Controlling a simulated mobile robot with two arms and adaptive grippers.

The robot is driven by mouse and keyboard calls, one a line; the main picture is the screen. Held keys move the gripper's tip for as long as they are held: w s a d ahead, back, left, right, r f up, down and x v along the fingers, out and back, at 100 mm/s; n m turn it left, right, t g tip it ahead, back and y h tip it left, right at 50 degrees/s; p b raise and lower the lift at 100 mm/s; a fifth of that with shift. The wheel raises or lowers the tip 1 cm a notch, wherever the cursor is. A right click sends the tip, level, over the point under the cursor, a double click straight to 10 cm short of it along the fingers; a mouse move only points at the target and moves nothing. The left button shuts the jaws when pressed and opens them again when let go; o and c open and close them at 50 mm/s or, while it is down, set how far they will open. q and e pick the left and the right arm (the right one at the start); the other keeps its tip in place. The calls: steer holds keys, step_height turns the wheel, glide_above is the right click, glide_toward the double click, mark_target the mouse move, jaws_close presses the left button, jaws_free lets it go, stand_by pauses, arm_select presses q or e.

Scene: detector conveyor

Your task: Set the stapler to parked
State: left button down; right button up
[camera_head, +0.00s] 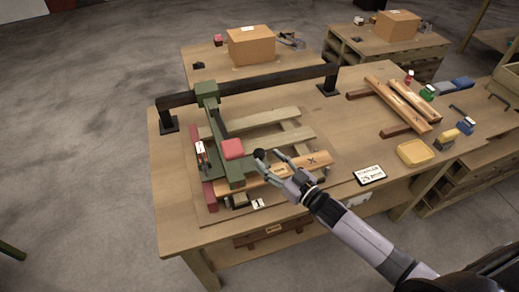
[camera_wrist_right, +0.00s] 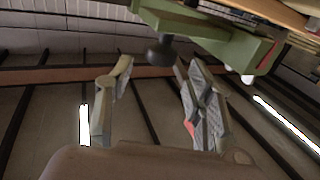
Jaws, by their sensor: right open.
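The likely stapler is a green arm (camera_head: 212,122) with a red pad (camera_head: 232,149), on a black rail (camera_head: 260,84) over a wooden frame on the workbench. A black knob (camera_head: 260,155) sits at its right side. In the right wrist view, the knob (camera_wrist_right: 161,52) hangs by a green part (camera_wrist_right: 205,32). My right gripper (camera_head: 273,163) is open, close to the knob. In the wrist view, the knob appears in line with the gap between the fingertips (camera_wrist_right: 156,66); contact cannot be told. My left gripper is not in view.
A sign (camera_head: 369,175) lies near the front edge. A marked board (camera_head: 312,160) is beside my gripper. Boxes (camera_head: 251,45) stand on benches behind.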

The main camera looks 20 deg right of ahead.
mark_target(263, 156)
steer(key=x, duration=0.5)
steer(key=shift+w+a+p, duration=0.1)
steer(key=shift+p, duration=0.25)
steer(key=shift+c, duration=0.5)
jaws_close()
